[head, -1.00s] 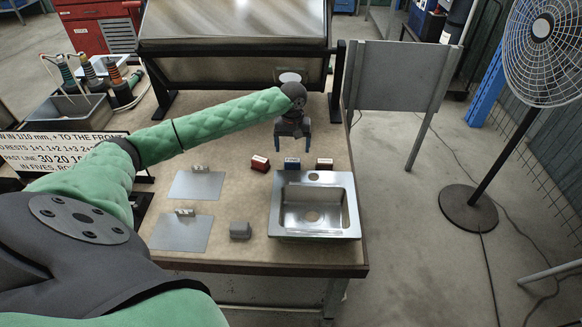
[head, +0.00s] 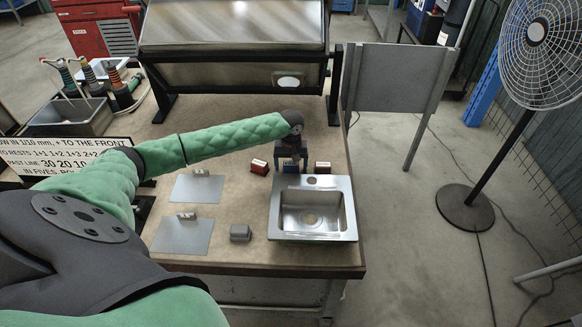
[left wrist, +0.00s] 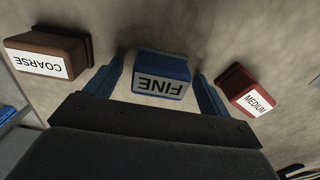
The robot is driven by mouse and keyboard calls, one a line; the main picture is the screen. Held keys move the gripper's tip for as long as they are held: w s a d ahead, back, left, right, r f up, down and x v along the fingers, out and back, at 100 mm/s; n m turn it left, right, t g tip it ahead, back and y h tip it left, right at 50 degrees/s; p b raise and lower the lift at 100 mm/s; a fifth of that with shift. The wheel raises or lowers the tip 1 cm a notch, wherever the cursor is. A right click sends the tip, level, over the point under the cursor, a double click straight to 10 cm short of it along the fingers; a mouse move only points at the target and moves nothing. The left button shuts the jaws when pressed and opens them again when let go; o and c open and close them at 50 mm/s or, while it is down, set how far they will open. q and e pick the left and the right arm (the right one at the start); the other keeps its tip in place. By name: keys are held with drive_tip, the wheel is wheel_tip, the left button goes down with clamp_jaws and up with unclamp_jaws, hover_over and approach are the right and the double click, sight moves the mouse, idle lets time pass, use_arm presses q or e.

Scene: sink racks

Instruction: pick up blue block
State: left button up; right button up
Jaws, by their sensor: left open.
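The blue block (left wrist: 162,68), with a white label reading FINE, stands on the table behind the sink. In the head view the blue block (head: 291,166) shows only partly, under my left gripper (head: 291,162). My left gripper is open and comes down over it. In the left wrist view the two blue fingers of my left gripper (left wrist: 158,88) are on either side of the block, with gaps visible. My right gripper is not in view.
A red block (head: 259,167) labelled MEDIUM and a brown block (head: 323,168) labelled COARSE stand on either side of the blue one. The metal sink (head: 281,222) is just in front. Two flat plates (head: 197,189) and a grey block (head: 240,232) lie to the left.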

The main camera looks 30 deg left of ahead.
sight(291, 163)
use_arm(q)
drive_tip(key=c, duration=1.1)
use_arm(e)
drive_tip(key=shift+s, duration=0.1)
